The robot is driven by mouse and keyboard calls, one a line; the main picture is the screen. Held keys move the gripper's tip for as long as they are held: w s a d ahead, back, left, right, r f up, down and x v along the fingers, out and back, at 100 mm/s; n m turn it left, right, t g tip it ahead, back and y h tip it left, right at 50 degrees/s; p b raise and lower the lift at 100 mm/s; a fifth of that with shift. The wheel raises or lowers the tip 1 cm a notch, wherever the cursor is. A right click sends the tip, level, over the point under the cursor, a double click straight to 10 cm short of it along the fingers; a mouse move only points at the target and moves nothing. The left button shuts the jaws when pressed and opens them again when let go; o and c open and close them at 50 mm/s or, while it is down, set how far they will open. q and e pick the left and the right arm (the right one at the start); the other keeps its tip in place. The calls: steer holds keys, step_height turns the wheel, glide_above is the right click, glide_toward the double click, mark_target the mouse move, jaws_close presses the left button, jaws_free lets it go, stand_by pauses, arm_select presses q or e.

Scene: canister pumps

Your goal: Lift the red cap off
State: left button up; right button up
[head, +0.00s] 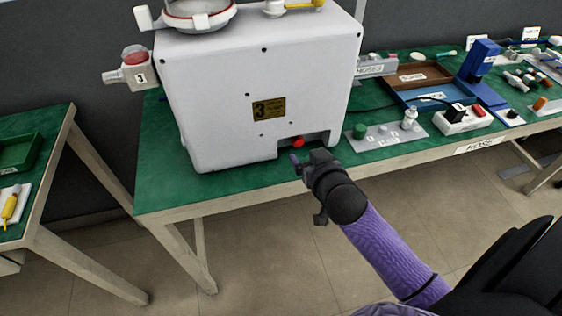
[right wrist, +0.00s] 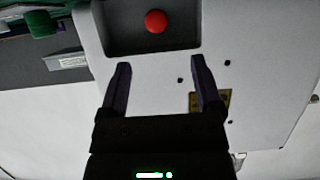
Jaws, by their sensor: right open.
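The red cap (head: 297,142) is a small round knob in the recess at the lower front edge of the white canister pump (head: 215,95), which carries a plate with the number 3. In the right wrist view the red cap (right wrist: 155,21) sits inside the dark recess, beyond my fingertips and roughly centred between them. My right gripper (head: 303,160) is open and empty, just below and in front of the recess, apart from the cap. In the right wrist view its two fingers (right wrist: 160,72) are spread wide. My left gripper is not in view.
A grey plate with a green cap (head: 360,131) and small fittings lies right of the pump. Trays (head: 416,77) and a blue stand (head: 480,62) are farther right. A side table (head: 48,190) stands left.

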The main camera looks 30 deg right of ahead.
mark_target(299, 143)
steer(key=b+x, duration=0.1)
steer(key=x, duration=0.2)
steer(key=b+x, duration=0.1)
steer(key=x, duration=0.1)
steer(key=b+x, duration=0.2)
steer(key=x, duration=0.1)
steer(key=shift+w+d+f, duration=0.15)
steer(key=shift+d+f, duration=0.1)
steer(key=shift+f, duration=0.15)
steer(key=shift+w+d, duration=0.1)
steer(key=shift+w, duration=0.2)
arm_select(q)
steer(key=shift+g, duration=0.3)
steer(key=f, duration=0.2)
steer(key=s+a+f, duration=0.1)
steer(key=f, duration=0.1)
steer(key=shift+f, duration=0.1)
arm_select(e)
steer(key=shift+r, duration=0.1)
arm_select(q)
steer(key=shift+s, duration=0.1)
arm_select(e)
steer(key=shift+c, duration=0.3)
